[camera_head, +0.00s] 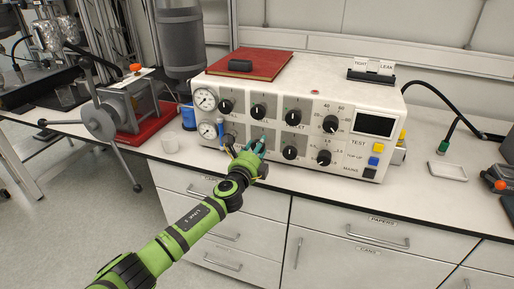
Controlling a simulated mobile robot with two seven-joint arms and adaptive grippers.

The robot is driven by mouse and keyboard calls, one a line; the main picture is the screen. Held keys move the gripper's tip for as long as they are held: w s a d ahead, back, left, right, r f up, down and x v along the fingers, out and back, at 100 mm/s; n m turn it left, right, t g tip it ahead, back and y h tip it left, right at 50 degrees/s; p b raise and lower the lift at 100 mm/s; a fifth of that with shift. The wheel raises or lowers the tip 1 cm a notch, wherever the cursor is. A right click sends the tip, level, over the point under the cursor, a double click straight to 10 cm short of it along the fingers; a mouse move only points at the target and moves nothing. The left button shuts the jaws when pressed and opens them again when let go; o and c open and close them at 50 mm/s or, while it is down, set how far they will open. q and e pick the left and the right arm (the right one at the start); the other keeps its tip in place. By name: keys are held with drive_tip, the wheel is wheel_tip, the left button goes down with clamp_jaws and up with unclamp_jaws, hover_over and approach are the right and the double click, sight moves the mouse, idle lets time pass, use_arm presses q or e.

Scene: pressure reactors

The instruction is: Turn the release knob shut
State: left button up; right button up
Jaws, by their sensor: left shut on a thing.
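A white control box (345,98) stands on the bench, with two rows of black knobs on its front. My left gripper (258,146) is at the lower row, left of the middle. Its fingers are shut on a knob there, which I take to be the release knob. The fingers mostly hide that knob, so its pointer angle and label cannot be read. A bare lower-row knob (290,152) is just right of the fingers. My right gripper is not in view.
Two round gauges (205,98) are at the box's left end. A screen (375,124) and coloured buttons (376,148) are at its right. A red book (250,63) lies on top. A clamp with a handwheel (100,122) stands left. The bench front (310,185) is mostly clear.

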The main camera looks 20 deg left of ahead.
use_arm(q)
drive_tip(key=o, duration=1.2)
drive_tip(key=shift+d, duration=0.15)
drive_tip(key=shift+c, duration=0.2)
drive_tip(key=shift+s, duration=0.3)
drive_tip(key=s, duration=1.1)
drive_tip(key=shift+s+a, duration=0.15)
drive_tip(key=shift+a, duration=0.1)
